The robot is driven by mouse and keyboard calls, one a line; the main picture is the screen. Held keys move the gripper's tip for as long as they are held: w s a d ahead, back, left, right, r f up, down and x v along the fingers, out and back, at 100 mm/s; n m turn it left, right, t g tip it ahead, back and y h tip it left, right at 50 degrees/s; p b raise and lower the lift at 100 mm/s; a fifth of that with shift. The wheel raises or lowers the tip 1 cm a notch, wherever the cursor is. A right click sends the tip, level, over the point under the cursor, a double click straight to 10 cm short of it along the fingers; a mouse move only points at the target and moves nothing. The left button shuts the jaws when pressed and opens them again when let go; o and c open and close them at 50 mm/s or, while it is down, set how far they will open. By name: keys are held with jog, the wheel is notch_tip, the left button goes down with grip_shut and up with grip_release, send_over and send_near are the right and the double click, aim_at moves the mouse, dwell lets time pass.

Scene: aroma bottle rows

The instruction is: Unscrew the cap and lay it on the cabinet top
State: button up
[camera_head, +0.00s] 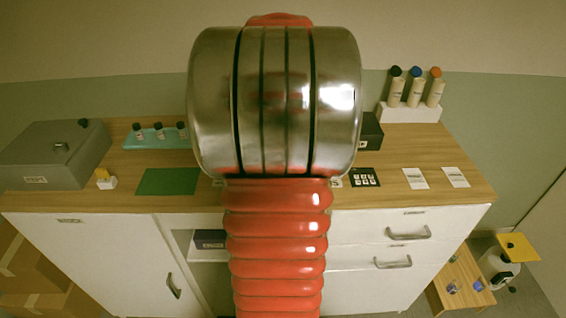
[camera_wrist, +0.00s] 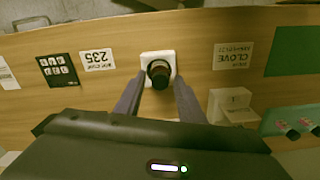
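In the wrist view a dark round cap (camera_wrist: 159,73) is seen from above, over a white square base (camera_wrist: 146,56) on the wooden cabinet top (camera_wrist: 190,33). Any bottle body below the cap is hidden. My gripper (camera_wrist: 159,78) is open, with one finger to each side of the cap and a small gap showing on both sides. I cannot tell how high the fingertips are relative to the cap. In the head view my arm hides the cap, the base and my gripper; the cabinet top (camera_head: 400,150) shows on both sides.
A teal tray with small bottles (camera_head: 160,143), a green mat (camera_head: 167,181) and a grey box (camera_head: 55,160) are at the left. A white stand (camera_head: 410,113) with three bottles is at the back right. Label cards (camera_head: 415,178) lie in front, with bare wood around them.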

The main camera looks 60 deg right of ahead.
jog(key=m, duration=0.6)
jog(key=shift+m, duration=0.3)
jog(key=shift+c, duration=0.2)
grip_shut()
dwell(0.3)
